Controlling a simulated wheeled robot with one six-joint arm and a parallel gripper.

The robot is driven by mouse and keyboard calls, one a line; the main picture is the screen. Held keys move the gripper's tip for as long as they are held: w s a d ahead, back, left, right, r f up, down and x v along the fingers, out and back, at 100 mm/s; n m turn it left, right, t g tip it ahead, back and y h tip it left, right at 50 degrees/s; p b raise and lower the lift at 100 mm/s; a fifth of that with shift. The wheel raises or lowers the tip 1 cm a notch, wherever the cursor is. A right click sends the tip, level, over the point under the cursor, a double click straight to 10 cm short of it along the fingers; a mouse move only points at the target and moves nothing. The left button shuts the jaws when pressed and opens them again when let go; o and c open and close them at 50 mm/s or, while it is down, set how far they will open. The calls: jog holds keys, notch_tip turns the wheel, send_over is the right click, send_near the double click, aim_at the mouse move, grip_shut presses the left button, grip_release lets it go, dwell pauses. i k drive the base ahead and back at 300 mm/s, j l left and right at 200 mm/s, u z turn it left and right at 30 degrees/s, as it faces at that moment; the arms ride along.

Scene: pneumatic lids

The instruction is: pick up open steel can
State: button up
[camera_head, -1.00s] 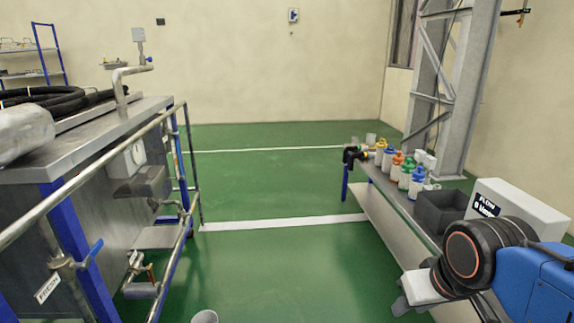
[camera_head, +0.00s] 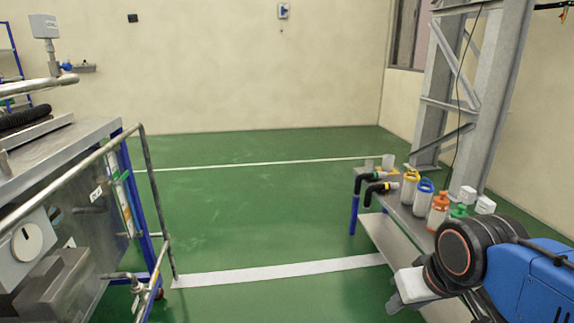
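No open steel can is clearly seen now. Small grey-white cylinders (camera_head: 388,161) stand at the far end of the bench (camera_head: 398,250) on the right; they are too small to tell whether one is an open steel can. My gripper (camera_head: 395,304) hangs at the lower right, in front of the bench's near part. Its fingers are small and partly hidden by my arm, so I cannot tell whether they are open or shut. Nothing is seen held in it.
Bottles with yellow, blue, orange (camera_head: 438,212) and green tops stand along the bench, with black pipe-like fittings (camera_head: 377,188) at its end. A steel column (camera_head: 496,100) rises behind. A railed metal unit (camera_head: 75,210) stands left. The green floor (camera_head: 250,225) between is clear.

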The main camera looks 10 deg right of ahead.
aim_at(389, 160)
jog(key=i+j+z, duration=0.1)
jog(key=i+z, duration=0.2)
jog(key=i, duration=0.15)
jog(key=i+j+z, duration=0.3)
jog(key=i, duration=0.2)
jog(key=i+j+z, duration=0.3)
jog(key=i+j+u, duration=0.2)
jog(key=i+u, duration=0.15)
jog(key=u, duration=0.15)
jog(key=i+j+u, duration=0.1)
jog(key=i+u, duration=0.25)
jog(key=u, duration=0.15)
jog(key=i+u, duration=0.15)
jog(key=i, duration=0.65)
jog(key=i+j+z, duration=0.1)
jog(key=i+z, duration=0.35)
jog(key=i+j+z, duration=0.15)
jog(key=z, duration=0.85)
